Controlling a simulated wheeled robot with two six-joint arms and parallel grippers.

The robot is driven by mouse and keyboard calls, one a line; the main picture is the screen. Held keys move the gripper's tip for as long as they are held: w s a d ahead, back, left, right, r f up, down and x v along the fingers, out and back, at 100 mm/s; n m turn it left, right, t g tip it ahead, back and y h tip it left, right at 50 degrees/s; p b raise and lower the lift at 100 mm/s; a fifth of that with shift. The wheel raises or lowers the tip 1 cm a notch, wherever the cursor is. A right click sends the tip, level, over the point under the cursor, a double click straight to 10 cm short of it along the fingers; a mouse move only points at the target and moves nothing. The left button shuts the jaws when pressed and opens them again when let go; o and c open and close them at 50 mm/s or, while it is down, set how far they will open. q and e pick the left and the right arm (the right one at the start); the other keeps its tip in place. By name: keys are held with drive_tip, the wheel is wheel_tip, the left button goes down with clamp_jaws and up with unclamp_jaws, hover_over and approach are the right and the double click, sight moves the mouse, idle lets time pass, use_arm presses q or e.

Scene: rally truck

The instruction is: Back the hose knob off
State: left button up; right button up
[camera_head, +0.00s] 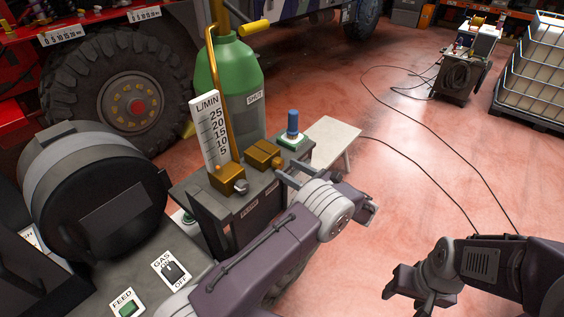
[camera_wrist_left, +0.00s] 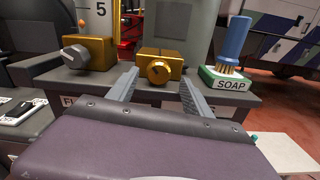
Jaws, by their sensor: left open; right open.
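The brass valve block (camera_wrist_left: 165,57) with a round gold knob (camera_wrist_left: 158,71) sits on the dark bench top. In the head view the same block (camera_head: 261,153) is just beyond my left gripper (camera_head: 284,172). My left gripper (camera_wrist_left: 159,82) is open, with one finger on each side of the gold knob in the wrist view; gaps show on both sides and I see no contact. The label below this block is mostly hidden by my gripper. My right gripper (camera_head: 406,289) is open and empty over the floor at the lower right.
A second brass block with a grey knob (camera_wrist_left: 77,54) stands to the left. A blue brush (camera_head: 292,122) in a soap holder (camera_head: 291,139) stands to the right. A green cylinder (camera_head: 232,85) and a L/MIN gauge (camera_head: 212,130) rise behind. Red floor at right is open, crossed by cables.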

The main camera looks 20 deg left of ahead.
sight(281, 165)
use_arm(q)
drive_tip(key=x, duration=0.3)
drive_tip(key=shift+s+a+p, duration=0.1)
drive_tip(key=shift+a+p, duration=0.1)
drive_tip(key=shift+p, duration=0.1)
drive_tip(key=shift+s+d+r, duration=0.1)
drive_tip(key=shift+d, duration=0.3)
drive_tip(key=shift+a, duration=0.25)
drive_tip(key=c, duration=0.6)
clamp_jaws()
drive_tip(key=shift+f+b, duration=0.25)
drive_tip(key=shift+b, duration=0.1)
drive_tip(key=n+b, duration=0.3)
drive_tip(key=shift+f, duration=0.2)
drive_tip(key=shift+r+n+b, duration=0.15)
drive_tip(key=shift+n+b, duration=0.15)
drive_tip(key=shift+n, duration=0.1)
drive_tip(key=shift+r, duration=0.15)
drive_tip(key=shift+r+n, duration=0.1)
drive_tip(key=shift+n, duration=0.2)
use_arm(e)
wheel_tip(281, 165, down, 3)
drive_tip(key=shift+s+r, duration=0.1)
